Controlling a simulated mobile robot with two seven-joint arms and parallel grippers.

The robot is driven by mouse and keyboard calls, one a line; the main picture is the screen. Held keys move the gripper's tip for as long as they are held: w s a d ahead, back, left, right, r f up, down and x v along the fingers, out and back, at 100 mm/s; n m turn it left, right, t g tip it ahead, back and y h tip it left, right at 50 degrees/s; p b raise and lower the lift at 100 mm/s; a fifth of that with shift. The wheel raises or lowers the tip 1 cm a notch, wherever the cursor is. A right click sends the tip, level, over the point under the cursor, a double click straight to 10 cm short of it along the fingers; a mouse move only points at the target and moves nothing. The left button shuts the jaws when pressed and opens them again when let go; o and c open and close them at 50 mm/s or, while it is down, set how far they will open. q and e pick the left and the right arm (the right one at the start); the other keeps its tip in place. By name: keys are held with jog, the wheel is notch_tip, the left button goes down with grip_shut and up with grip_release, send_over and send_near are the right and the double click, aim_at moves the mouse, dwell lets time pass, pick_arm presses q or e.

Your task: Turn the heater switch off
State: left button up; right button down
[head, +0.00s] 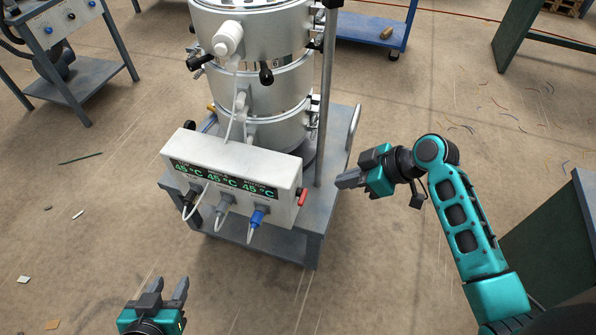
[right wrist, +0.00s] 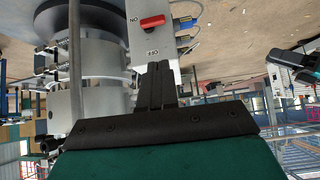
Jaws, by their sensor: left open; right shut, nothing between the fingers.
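The heater switch is a red lever (head: 302,197) on the right side face of the white control box (head: 240,160). In the right wrist view the red lever (right wrist: 152,22) lies crosswise, with one end beside the ON label; the OFF label sits apart from it, nearer my fingers. My right gripper (head: 338,182) is shut and empty, to the right of the switch, pointing at the box. Its fingertips (right wrist: 155,68) show close to the OFF label, apart from the lever. My left gripper (head: 168,285) is open and empty at the bottom left, away from the box.
The box's front displays read 45 °C, with cables plugged in below. Metal barrel sections (head: 255,90) stand behind it on a grey cart (head: 337,150) with an upright post. A green table (head: 550,225) stands at the right. The floor between the cart and my right arm is clear.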

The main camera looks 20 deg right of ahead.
jog(key=w, duration=0.1)
jog(key=b, duration=0.1)
send_over(300, 197)
jog(key=s+d, duration=0.2)
jog(key=d, duration=0.1)
notch_tip(300, 197, down, 6)
jog(key=f, duration=0.4)
jog(key=shift+w+a+f+b, duration=0.1)
jog(key=shift+a+b, duration=0.25)
jog(key=shift+n, duration=0.3)
